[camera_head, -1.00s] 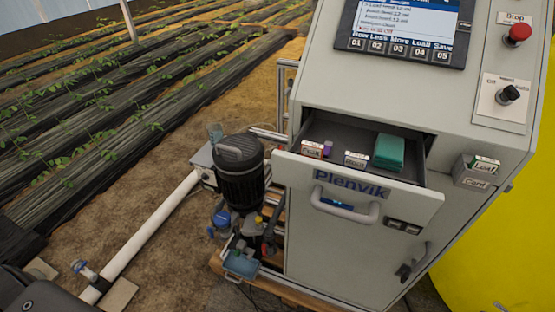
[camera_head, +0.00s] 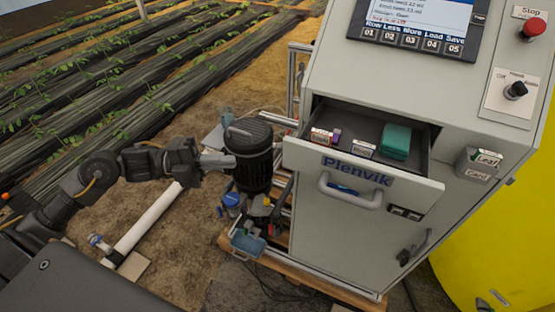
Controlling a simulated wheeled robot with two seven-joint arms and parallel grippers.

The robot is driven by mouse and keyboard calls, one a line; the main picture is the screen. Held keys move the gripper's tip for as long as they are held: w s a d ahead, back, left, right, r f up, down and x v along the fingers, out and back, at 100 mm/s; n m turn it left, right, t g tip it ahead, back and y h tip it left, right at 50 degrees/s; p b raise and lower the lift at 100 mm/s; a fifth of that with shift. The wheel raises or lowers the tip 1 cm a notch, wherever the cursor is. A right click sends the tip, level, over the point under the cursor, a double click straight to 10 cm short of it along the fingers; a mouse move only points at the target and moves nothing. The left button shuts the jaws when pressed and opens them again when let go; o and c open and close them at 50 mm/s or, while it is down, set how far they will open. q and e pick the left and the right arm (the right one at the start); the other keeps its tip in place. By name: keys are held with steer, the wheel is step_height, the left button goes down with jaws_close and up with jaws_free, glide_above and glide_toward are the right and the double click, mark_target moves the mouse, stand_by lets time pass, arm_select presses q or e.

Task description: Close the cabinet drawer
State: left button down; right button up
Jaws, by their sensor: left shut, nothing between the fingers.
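The cabinet drawer (camera_head: 310,160) stands pulled out of the grey cabinet (camera_head: 350,240), with a pale front marked "Plenvik" and a U-shaped handle (camera_head: 350,196). Inside it lie a green box (camera_head: 396,140), small white-labelled boxes (camera_head: 363,150) and a small purple item (camera_head: 337,136). My left gripper (camera_head: 232,161) is shut and empty. It points right, to the left of the drawer front, and appears in front of the black pump motor in the picture. It is apart from the drawer. My right gripper is not in view.
The black pump motor (camera_head: 250,150) and a blue valve (camera_head: 232,200) stand left of the cabinet. A white pipe (camera_head: 148,220) runs along the ground. A control panel (camera_head: 415,35) is above the drawer. A yellow tank (camera_head: 500,240) stands at the right.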

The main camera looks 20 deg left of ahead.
arm_select(q)
steer(key=s+d+r+m+g, duration=0.2)
steer(key=s+r+m+g, duration=0.1)
steer(key=s+m, duration=0.15)
steer(key=w+d+p, duration=0.5)
steer(key=d+p, duration=0.1)
steer(key=d, duration=0.4)
steer(key=shift+w+d+n, duration=0.2)
steer(key=shift+w+n, duration=0.15)
steer(key=shift+n, duration=0.1)
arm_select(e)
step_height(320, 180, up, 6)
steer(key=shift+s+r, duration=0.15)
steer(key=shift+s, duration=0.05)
arm_select(q)
steer(key=shift+f, duration=0.1)
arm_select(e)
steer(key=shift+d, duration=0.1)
